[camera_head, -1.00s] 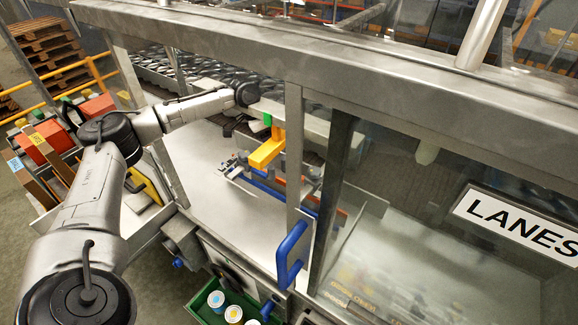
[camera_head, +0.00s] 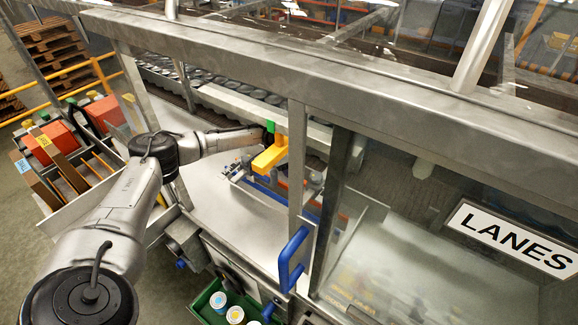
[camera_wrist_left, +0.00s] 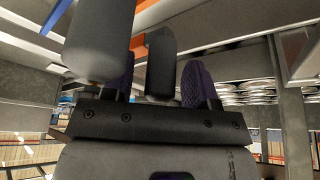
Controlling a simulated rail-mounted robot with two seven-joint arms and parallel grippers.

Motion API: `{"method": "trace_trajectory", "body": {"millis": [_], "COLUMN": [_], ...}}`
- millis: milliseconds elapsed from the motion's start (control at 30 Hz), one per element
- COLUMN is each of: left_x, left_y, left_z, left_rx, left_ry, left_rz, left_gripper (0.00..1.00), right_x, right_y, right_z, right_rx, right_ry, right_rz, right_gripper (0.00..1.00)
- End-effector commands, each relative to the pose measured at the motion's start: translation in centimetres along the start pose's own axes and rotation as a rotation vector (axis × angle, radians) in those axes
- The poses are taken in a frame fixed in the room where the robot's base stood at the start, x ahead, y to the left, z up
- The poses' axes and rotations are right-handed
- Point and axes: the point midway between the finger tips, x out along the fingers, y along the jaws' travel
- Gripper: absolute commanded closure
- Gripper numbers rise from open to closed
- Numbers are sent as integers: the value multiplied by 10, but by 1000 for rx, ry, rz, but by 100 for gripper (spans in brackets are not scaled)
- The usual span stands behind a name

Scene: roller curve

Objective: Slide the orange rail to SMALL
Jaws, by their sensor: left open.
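In the head view, part of the orange rail (camera_head: 283,178) shows low behind the frame's upright post, above the pale deck. The rest of it is hidden by the post and a yellow-orange bracket (camera_head: 270,156). My left arm reaches in through the frame opening, and its wrist ends beside the bracket. My left gripper (camera_wrist_left: 160,75) is open in the left wrist view, with purple pads on its fingers. An orange strip (camera_wrist_left: 143,14) shows beyond the fingers there. I cannot tell whether they touch it. No size mark is readable. My right gripper is out of view.
A steel beam and upright post (camera_head: 296,165) frame the opening around my left arm. A blue handle (camera_head: 292,257) sticks out in front. A glass panel with a LANES sign (camera_head: 515,238) is at right. A green crate (camera_head: 218,303) holds cans below. Open deck (camera_head: 205,165) lies left of the bracket.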

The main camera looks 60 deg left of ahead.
Motion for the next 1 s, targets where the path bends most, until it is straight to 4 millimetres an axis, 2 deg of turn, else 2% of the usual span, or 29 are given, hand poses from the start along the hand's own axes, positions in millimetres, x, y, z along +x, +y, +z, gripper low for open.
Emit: {"method": "trace_trajectory", "body": {"millis": [367,933,1000], "left_x": [4,4,4], "left_y": [0,0,0], "left_z": [0,0,0], "left_rx": [0,0,0], "left_ry": [0,0,0], "left_rz": [0,0,0], "left_gripper": [47,100,100], "right_x": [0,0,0], "right_y": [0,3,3], "right_z": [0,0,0], "right_rx": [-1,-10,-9], "right_ry": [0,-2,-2], "right_rz": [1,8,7], "right_gripper": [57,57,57]}}
